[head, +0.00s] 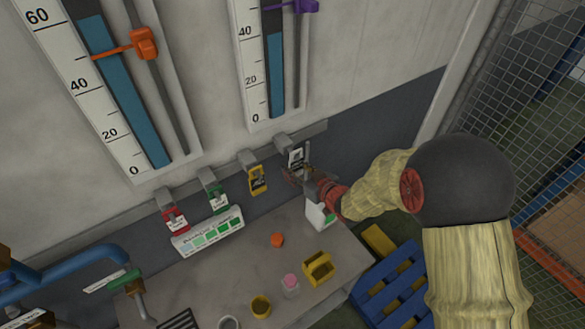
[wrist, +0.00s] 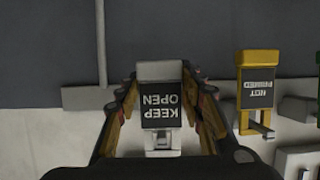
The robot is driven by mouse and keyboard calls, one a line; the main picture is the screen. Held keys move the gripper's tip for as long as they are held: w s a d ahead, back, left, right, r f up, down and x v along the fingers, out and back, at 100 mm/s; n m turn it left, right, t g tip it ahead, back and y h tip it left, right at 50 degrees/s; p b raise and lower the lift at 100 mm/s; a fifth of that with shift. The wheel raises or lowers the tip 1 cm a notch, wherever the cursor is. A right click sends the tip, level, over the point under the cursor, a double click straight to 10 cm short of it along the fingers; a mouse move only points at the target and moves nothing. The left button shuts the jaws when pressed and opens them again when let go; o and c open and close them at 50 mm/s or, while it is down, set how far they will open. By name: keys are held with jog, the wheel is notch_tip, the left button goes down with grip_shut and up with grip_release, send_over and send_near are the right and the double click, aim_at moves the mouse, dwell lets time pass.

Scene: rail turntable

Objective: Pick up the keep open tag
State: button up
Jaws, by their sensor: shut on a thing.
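The keep open tag (head: 296,157) is a grey-white tag with a black label, at the right end of the row of tags on the wall rail. In the wrist view the keep open tag (wrist: 160,106) appears upside down, with its lettering readable. My gripper (head: 302,174) is at this tag, and in the wrist view my gripper (wrist: 162,100) has a finger on each side of it, shut on it. A metal hook or peg (wrist: 162,141) shows at the tag's hole end; I cannot tell whether the tag is still on it.
A yellow "not primed" tag (head: 257,180) hangs close beside, also in the wrist view (wrist: 258,95). Green (head: 217,197) and red (head: 174,218) tags hang further left.

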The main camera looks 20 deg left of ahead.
jog(key=s+d+b, duration=0.2)
jog(key=s+d, duration=0.8)
jog(key=d, duration=0.2)
jog(key=shift+s, duration=0.25)
jog(key=shift+d, duration=0.1)
jog(key=shift+r, duration=0.45)
jog(key=s+d+p, duration=0.1)
jog(key=s+d, duration=0.3)
jog(key=d, duration=0.1)
jog(key=shift+s+d+r+p, duration=0.15)
jog(key=shift+s+d+p, duration=0.1)
jog(key=shift+p, duration=0.15)
dwell(0.5)
